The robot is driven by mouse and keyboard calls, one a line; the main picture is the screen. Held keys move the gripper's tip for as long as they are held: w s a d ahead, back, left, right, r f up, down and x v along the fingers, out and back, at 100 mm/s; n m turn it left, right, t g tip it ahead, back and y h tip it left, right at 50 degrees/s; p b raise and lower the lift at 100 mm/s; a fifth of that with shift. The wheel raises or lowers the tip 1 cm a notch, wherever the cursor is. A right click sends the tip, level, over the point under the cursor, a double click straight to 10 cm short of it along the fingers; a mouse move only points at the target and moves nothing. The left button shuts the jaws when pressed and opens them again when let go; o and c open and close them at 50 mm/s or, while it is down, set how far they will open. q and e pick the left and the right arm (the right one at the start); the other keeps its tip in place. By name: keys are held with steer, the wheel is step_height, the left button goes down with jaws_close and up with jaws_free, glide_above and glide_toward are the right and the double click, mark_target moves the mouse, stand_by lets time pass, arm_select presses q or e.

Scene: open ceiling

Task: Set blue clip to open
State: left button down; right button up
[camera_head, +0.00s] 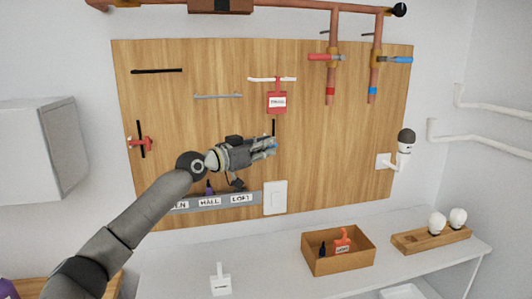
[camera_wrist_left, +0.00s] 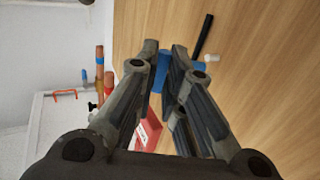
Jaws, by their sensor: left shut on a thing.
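The blue clip (camera_wrist_left: 161,74) shows between the fingers of my left gripper (camera_wrist_left: 165,68) in the left wrist view. In the head view my left gripper (camera_head: 270,146) is at the wooden board, its fingers closed on the clip, and only a little blue shows at the fingertips. A short black bar (camera_head: 273,127) stands upright on the board just above the fingertips, and it also shows in the left wrist view (camera_wrist_left: 203,36). The fingers hide much of the clip, so I cannot tell its exact setting. My right gripper is not in view.
A red tag (camera_head: 277,102) hangs above the gripper on the wooden board (camera_head: 220,70). Copper pipes with a red valve handle (camera_head: 325,57) and a blue one (camera_head: 396,60) are at upper right. A switch plate (camera_head: 275,197) is below. An open wooden box (camera_head: 338,262) stands on the shelf.

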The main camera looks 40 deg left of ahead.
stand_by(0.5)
arm_select(q)
steer(key=c, duration=1.5)
jaws_free()
steer(key=shift+s, duration=0.1)
steer(key=v, duration=1.1)
steer(key=shift+s+a, duration=0.15)
steer(key=shift+s, duration=0.2)
steer(key=shift+f, duration=0.1)
